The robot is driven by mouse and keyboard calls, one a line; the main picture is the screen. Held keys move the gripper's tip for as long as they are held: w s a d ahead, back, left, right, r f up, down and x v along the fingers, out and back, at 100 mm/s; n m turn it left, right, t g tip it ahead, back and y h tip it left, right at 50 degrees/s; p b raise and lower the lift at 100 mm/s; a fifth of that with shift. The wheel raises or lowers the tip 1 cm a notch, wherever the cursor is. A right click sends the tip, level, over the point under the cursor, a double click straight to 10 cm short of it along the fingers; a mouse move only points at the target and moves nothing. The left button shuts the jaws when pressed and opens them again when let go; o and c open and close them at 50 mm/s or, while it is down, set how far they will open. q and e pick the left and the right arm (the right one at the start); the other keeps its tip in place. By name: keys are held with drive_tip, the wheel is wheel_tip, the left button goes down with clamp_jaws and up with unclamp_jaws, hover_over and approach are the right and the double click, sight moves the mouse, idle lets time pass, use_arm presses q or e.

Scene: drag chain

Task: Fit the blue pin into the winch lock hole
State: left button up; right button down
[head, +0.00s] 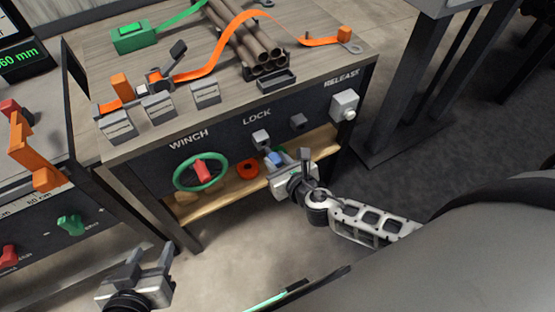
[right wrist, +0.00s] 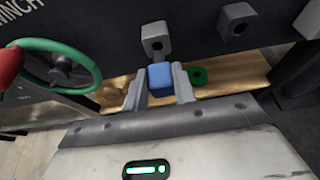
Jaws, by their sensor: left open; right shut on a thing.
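The blue pin (right wrist: 160,77) is between the fingers of my right gripper (right wrist: 158,84), which is shut on it. The pin also shows in the head view (head: 274,158), partly hidden by the gripper. In the right wrist view, a grey block with a hole (right wrist: 155,42) is just above the pin, on the dark front panel; the pin looks apart from it. This block shows under the LOCK label in the head view (head: 261,138). The WINCH handwheel (head: 201,171) is green with a red handle, left of my right gripper. My left gripper (head: 140,262) is open and empty at lower left.
A second grey block (head: 298,122) and the RELEASE box (head: 345,105) sit right of the lock block. A wooden shelf (head: 220,200) below the panel holds an orange-red ring (head: 247,169) and a green ring (right wrist: 198,77). Pipes (head: 255,50) and an orange strap lie on the bench top.

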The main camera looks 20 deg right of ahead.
sight(269, 152)
drive_tip(key=shift+w+a, duration=0.2)
drive_tip(key=shift+w, duration=1.85)
drive_tip(key=c, duration=1.1)
unclamp_jaws()
drive_tip(key=shift+o, duration=0.2)
drive_tip(key=p+v, duration=0.2)
drive_tip(key=v, duration=1.4)
